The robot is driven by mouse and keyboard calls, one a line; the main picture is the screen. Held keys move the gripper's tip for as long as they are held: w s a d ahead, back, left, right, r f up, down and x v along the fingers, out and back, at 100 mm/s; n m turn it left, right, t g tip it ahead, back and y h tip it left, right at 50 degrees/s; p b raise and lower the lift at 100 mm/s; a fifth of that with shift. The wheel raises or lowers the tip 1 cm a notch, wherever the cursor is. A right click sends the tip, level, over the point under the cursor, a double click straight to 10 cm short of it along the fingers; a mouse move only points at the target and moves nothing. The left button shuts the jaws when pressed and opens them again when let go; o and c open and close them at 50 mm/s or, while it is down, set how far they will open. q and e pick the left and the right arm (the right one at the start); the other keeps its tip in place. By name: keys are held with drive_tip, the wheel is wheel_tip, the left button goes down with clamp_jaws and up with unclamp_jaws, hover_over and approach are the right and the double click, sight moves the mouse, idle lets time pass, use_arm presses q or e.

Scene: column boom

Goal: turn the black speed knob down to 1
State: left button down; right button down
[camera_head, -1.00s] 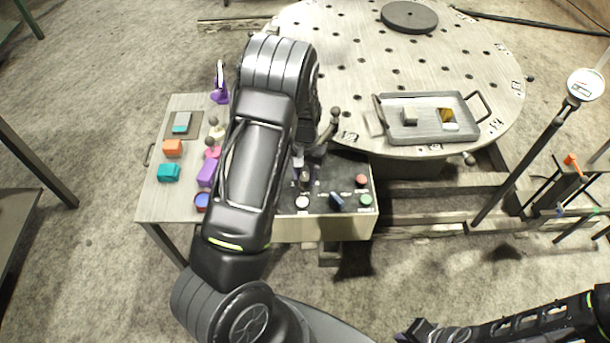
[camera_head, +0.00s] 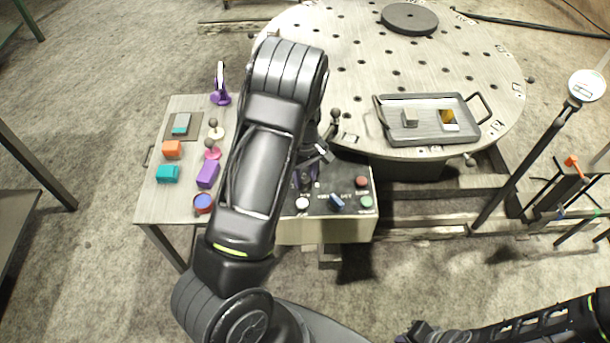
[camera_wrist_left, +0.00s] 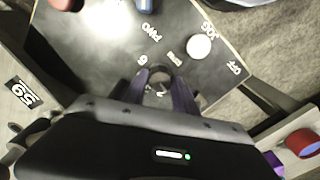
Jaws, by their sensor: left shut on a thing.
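The black speed knob (camera_wrist_left: 159,76) sits on the dark control panel (camera_wrist_left: 110,50), seen in the left wrist view between my two finger tips. My left gripper (camera_wrist_left: 160,90) is shut on it from above. A printed 6 shows beside the knob; the pointer's setting is not clear. In the head view my left gripper (camera_head: 306,178) is over the left part of the panel (camera_head: 350,182), and my wrist and fingers mostly hide the knob. My right gripper (camera_head: 418,332) is at the bottom edge, far from the panel; its jaws are unclear.
A side table (camera_head: 158,205) with coloured blocks stands left. The round table (camera_head: 345,75) holds a tray (camera_head: 477,128).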

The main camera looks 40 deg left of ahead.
sight(305, 179)
use_arm(q)
drive_tip(key=shift+n, duration=1.7)
drive_tip(key=c, duration=1)
unclamp_jaws()
drive_tip(key=shift+o, duration=0.2)
wheel_tip(305, 179, up, 8)
drive_tip(key=shift+f, duration=0.1)
